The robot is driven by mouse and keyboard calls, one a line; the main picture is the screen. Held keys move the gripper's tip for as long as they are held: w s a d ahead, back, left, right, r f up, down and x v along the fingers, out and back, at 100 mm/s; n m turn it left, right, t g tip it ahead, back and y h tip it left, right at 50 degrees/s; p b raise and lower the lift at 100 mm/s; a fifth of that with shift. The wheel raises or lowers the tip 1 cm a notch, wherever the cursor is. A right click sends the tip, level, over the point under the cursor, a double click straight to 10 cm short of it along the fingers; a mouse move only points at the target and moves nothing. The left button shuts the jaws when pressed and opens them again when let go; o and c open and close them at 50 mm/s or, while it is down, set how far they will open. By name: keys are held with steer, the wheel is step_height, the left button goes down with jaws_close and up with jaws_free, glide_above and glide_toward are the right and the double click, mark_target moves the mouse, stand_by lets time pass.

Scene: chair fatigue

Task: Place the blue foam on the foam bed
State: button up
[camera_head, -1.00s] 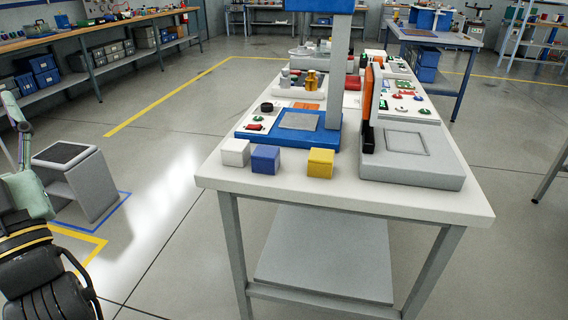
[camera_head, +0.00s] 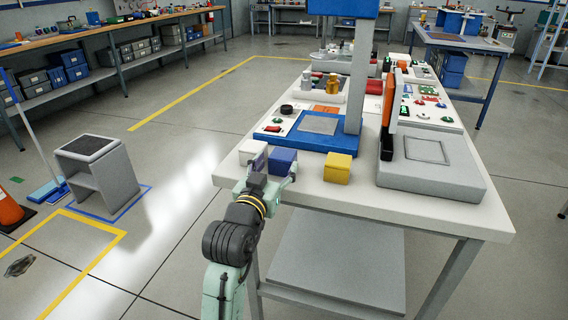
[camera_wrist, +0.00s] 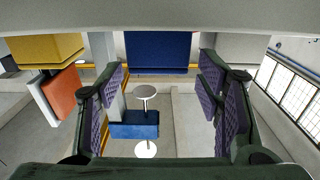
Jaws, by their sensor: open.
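The blue foam (camera_head: 283,158) is a small block on the near left of the white table, between the white foam block (camera_head: 252,148) and the yellow foam block (camera_head: 338,168). My gripper (camera_head: 271,170) is open at the near side of the blue foam and partly hides it. In the wrist view the blue foam (camera_wrist: 158,48) shows between the two open fingers (camera_wrist: 164,80), near their tips; I cannot tell whether they touch it. A grey plate (camera_head: 318,124) lies on the blue base of the press behind the blocks; I cannot tell for sure that it is the foam bed.
The press column (camera_head: 357,85) rises right of the plate. A grey machine with a square-marked top (camera_head: 430,172) and upright orange panel (camera_head: 389,97) stands to the right. The yellow block (camera_wrist: 45,48) is close beside the blue one. Bins and parts fill the table's back.

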mark_target(283, 153)
steer(key=p+x, duration=0.2)
steer(key=x, duration=0.2)
steer(key=shift+w+d+r, duration=0.1)
steer(key=shift+w+d, duration=0.2)
steer(key=shift+w, duration=0.35)
steer(key=shift+c, duration=0.6)
steer(key=c, duration=0.9)
steer(key=shift+o, duration=0.2)
steer(key=shift+p, duration=0.3)
